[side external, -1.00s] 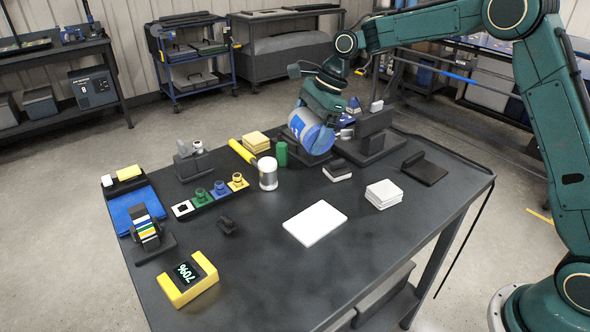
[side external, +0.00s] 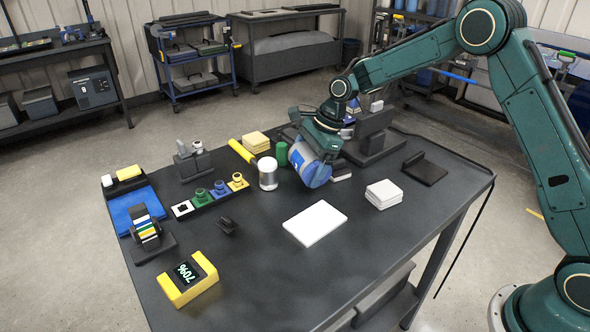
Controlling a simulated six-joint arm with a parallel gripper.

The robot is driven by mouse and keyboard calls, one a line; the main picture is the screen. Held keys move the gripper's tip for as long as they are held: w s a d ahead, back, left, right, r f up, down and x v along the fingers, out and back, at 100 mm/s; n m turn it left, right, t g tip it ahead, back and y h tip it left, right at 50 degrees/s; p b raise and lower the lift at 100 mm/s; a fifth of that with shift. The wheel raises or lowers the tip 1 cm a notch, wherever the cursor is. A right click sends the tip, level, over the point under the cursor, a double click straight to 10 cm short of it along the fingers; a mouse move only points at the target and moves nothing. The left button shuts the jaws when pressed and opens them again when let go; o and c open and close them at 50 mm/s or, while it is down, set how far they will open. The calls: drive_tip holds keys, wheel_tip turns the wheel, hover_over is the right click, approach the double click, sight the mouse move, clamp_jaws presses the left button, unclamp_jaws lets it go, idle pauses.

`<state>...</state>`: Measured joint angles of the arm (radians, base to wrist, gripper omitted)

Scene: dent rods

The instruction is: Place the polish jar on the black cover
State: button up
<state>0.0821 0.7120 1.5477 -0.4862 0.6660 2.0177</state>
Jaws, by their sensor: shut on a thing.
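A large blue jar with a white band (side external: 314,174), which looks like the polish jar, is held tilted in my gripper (side external: 316,154). The gripper is shut on it, and its fingers are partly hidden by the jar. The jar hangs over the back middle of the dark table; I cannot tell its exact height. A flat black piece with a raised bar at its back edge (side external: 426,173), which looks like the black cover, lies on the table to the right of the jar. Nothing rests on it.
A white stack (side external: 384,194) and a white slab (side external: 315,223) lie in front. A silver cylinder (side external: 268,175) and green cylinder (side external: 281,154) stand left of the jar. A black block on a base (side external: 373,135) stands behind right. The front-right tabletop is clear.

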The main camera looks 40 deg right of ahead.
drive_tip(key=shift+f, duration=0.7)
drive_tip(key=shift+f, duration=0.4)
drive_tip(key=shift+f, duration=0.15)
drive_tip(key=shift+s+f, duration=0.1)
drive_tip(key=shift+f, duration=0.15)
drive_tip(key=shift+c, duration=0.6)
drive_tip(key=o, duration=1.3)
drive_tip(key=shift+f, duration=0.1)
drive_tip(key=shift+c, duration=0.2)
drive_tip(key=shift+r, duration=0.65)
drive_tip(key=v, duration=1.1)
drive_tip(key=shift+r, duration=0.15)
drive_tip(key=shift+d+r, duration=0.2)
drive_tip(key=shift+r, duration=0.35)
